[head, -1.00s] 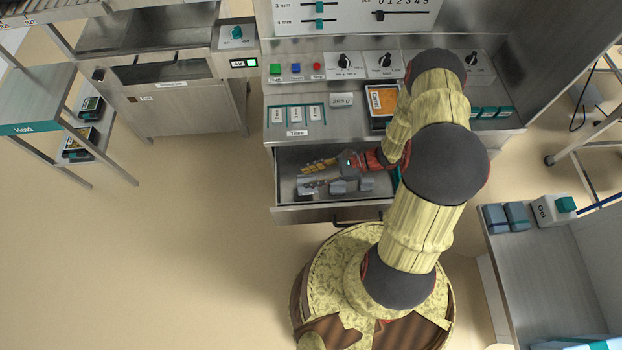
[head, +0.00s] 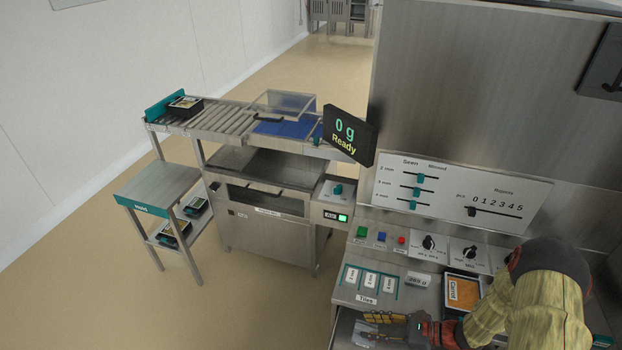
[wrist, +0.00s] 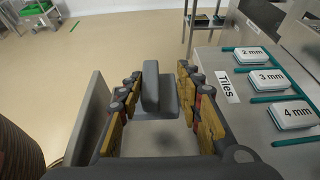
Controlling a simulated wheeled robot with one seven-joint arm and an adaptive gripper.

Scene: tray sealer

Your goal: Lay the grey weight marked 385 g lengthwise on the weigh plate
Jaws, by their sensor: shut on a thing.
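A grey weight (wrist: 151,92) with a raised upright part shows between the fingers of my gripper (wrist: 160,75) in the wrist view. My gripper is shut on it; no marking on it can be read from here. In the head view my gripper (head: 366,325) is low at the front of the counter, over the drawer area, pointing left. A small light block with a blurred gram label (head: 418,279) stands on the counter behind my gripper. The black display (head: 350,134) reads 0 g, Ready. I cannot make out the weigh plate.
An orange Carrot tray (head: 463,293) sits on the counter beside my arm. Tiles marked 2, 3 and 4 mm (head: 371,279) lie left of it, also close right of my gripper in the wrist view (wrist: 266,80). Buttons and knobs (head: 428,242) line the back.

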